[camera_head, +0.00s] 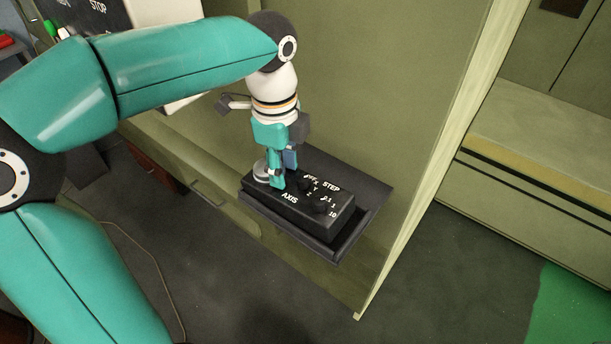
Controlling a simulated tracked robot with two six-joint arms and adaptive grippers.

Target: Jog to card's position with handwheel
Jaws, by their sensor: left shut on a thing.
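The black handwheel pendant (320,215) lies on a small dark shelf (374,192) fixed to the olive machine panel. White labels AXIS and STEP show on its top, with two dark knobs beside them. A round grey wheel (262,172) is at its left end. My left gripper (282,180) points down at that end, its fingers shut close to the wheel. The fingers hide part of the wheel and pendant, and exactly what they grip is hard to see. No card shows clearly. My right gripper is not in view.
The olive machine panel (400,100) stands right behind the shelf, its pale edge to the right. A dark control panel marked STOP (90,18) is at the upper left. Dark floor (450,270) is open at the lower right, beside a green patch (570,305).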

